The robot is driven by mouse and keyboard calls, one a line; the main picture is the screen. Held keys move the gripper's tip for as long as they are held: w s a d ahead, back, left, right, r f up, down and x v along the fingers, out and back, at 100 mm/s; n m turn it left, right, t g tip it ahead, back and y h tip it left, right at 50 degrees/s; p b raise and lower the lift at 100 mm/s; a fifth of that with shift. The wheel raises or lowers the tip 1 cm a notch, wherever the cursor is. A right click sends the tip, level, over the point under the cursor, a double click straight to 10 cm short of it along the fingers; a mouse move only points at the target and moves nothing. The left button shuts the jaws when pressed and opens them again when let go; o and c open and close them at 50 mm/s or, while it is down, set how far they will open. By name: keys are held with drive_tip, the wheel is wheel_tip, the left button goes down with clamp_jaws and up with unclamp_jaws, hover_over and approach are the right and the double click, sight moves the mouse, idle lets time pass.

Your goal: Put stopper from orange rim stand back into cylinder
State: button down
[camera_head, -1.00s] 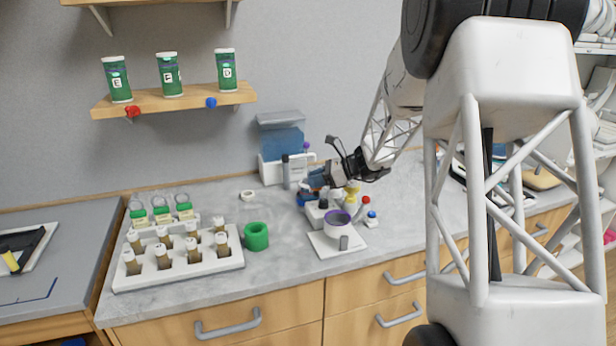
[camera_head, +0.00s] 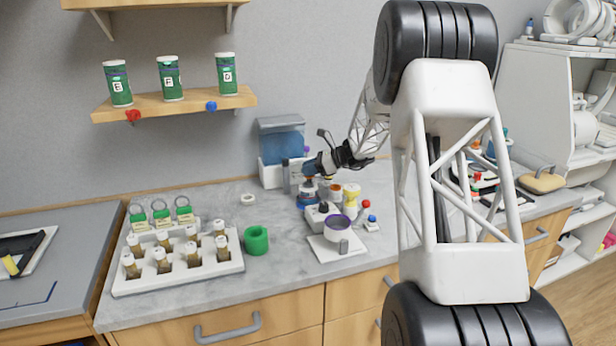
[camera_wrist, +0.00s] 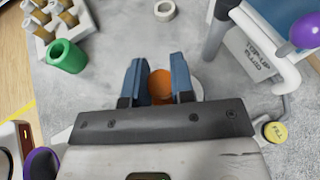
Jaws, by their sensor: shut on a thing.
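My gripper (camera_head: 310,180) is at the back of the bench, left of the group of small containers. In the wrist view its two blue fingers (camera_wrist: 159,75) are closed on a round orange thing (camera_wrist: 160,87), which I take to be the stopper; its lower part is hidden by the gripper. A pale round edge (camera_wrist: 196,88) shows beside the right finger, partly covered. In the head view a blue-based holder (camera_head: 307,203) stands just below the fingers. I cannot make out for sure which thing is the cylinder or the orange rim stand.
A vial rack (camera_head: 180,277) and a green ring-shaped holder (camera_head: 256,240) stand on the left. A white ring (camera_head: 248,199) lies behind. A purple-rimmed cup (camera_head: 338,229) sits in front. The top-up fluid unit (camera_wrist: 262,60) is close on the right in the wrist view.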

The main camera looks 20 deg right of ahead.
drive_tip(key=shift+w, duration=0.4)
drive_tip(key=shift+w+d, duration=0.1)
drive_tip(key=shift+w+f, duration=0.1)
drive_tip(key=shift+w, duration=0.15)
drive_tip(key=shift+f, duration=1.75)
drive_tip(key=shift+f, duration=0.15)
drive_tip(key=c, duration=1)
unclamp_jaws()
drive_tip(key=shift+r, duration=0.2)
drive_tip(key=v, duration=1.2)
drive_tip(key=shift+w, duration=0.1)
